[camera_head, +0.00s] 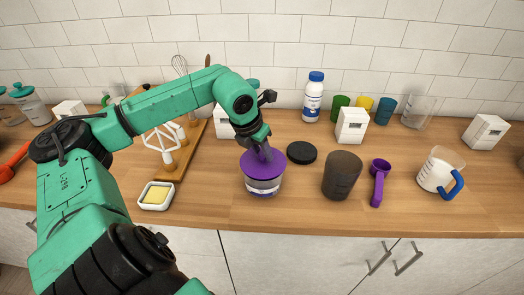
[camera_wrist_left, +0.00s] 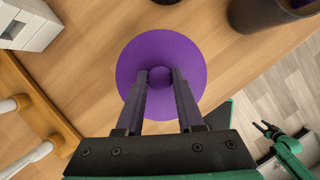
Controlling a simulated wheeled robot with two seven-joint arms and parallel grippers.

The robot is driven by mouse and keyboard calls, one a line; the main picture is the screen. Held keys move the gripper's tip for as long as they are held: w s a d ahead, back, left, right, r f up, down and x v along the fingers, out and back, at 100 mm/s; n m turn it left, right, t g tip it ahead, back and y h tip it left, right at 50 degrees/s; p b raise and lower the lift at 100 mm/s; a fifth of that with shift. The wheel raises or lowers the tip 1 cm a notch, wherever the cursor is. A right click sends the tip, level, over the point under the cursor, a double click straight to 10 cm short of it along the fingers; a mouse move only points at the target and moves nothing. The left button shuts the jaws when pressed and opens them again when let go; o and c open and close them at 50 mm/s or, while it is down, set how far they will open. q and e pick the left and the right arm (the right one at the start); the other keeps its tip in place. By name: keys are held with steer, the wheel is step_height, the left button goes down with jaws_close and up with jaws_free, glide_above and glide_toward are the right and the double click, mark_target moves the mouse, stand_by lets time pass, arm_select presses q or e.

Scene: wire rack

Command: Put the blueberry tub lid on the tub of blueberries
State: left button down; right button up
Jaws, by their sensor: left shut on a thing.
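The purple lid (camera_head: 262,163) is round with a small knob. It lies over the mouth of the clear tub (camera_head: 264,186), roughly level and centred; I cannot tell if it is fully seated. My left gripper (camera_head: 267,156) comes down from above and is shut on the lid's knob. In the left wrist view the purple lid (camera_wrist_left: 190,52) fills the middle, with the left gripper's fingers (camera_wrist_left: 160,80) on either side of the knob; the tub is hidden beneath it. My right gripper (camera_wrist_left: 266,128) shows small at the lower right, its fingers apart and empty.
A black disc (camera_head: 301,152) and a dark cup (camera_head: 342,176) stand close right of the tub. Farther right are a purple scoop (camera_head: 379,182) and a blue-handled jug (camera_head: 438,172). A butter dish (camera_head: 156,195) and wooden board (camera_head: 182,160) are left. The counter's front strip is clear.

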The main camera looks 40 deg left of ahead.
arm_select(q)
steer(key=shift+f, duration=0.1)
stand_by(0.3)
steer(key=shift+f+b, duration=0.25)
steer(key=shift+b, duration=0.1)
steer(key=shift+f+b, duration=0.35)
stand_by(0.7)
steer(key=shift+c, duration=0.7)
jaws_free()
